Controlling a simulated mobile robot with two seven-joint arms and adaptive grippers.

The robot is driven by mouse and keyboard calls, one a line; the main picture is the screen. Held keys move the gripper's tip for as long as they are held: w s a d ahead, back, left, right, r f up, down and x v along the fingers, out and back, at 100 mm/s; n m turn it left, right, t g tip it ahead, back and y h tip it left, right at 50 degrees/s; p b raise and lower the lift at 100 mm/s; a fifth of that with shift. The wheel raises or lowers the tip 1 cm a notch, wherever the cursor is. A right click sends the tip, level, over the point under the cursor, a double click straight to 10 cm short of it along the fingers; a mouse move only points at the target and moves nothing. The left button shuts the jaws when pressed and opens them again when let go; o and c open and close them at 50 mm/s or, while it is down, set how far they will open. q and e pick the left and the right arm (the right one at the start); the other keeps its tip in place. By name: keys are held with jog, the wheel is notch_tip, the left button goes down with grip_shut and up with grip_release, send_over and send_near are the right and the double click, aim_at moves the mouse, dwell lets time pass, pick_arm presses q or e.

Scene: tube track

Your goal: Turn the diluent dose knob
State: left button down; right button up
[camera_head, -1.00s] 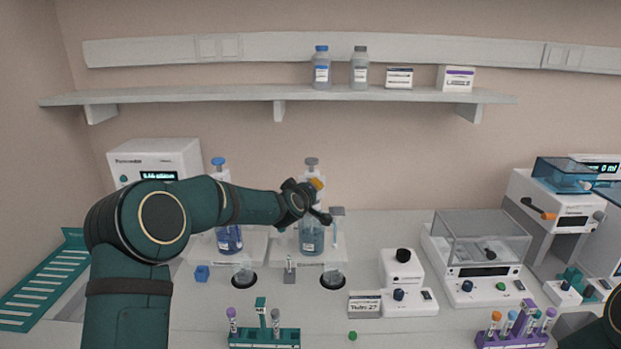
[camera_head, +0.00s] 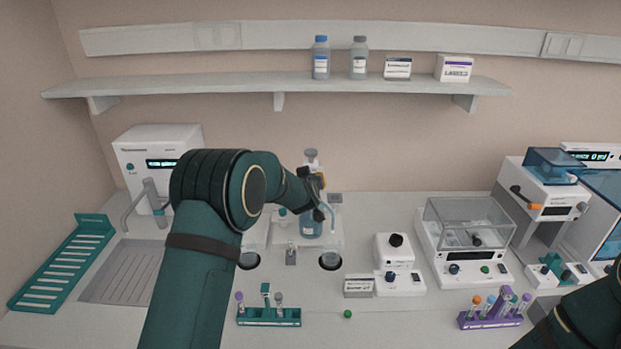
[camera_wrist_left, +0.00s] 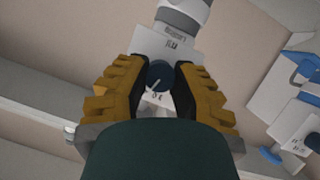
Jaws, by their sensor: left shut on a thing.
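The diluent dose knob (camera_wrist_left: 159,75) is a dark blue round knob with a pale pointer line, below a white label plate with printing in the left wrist view. My left gripper (camera_wrist_left: 160,82) has its yellow-backed fingers on both sides of the knob and is shut on it. In the head view my left gripper (camera_head: 319,190) is at the grey-topped dispenser bottle (camera_head: 311,226) and hides the knob. The pump head (camera_head: 311,155) rises above the gripper. My right forearm shows at the lower right, with its gripper out of the picture.
A teal tube rack (camera_head: 270,317) and a purple rack (camera_head: 490,319) stand at the front. A small white device with a black knob (camera_head: 396,240) and a balance (camera_head: 465,235) stand to the right. My left arm covers part of the bench left of the dispenser.

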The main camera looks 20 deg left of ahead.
pick_arm(q)
jog(key=shift+d+f, duration=0.1)
jog(key=shift+f, duration=0.1)
jog(key=c, duration=0.7)
grip_release()
jog(key=shift+c, duration=0.2)
jog(key=shift+r, duration=0.1)
jog(key=v, duration=1.2)
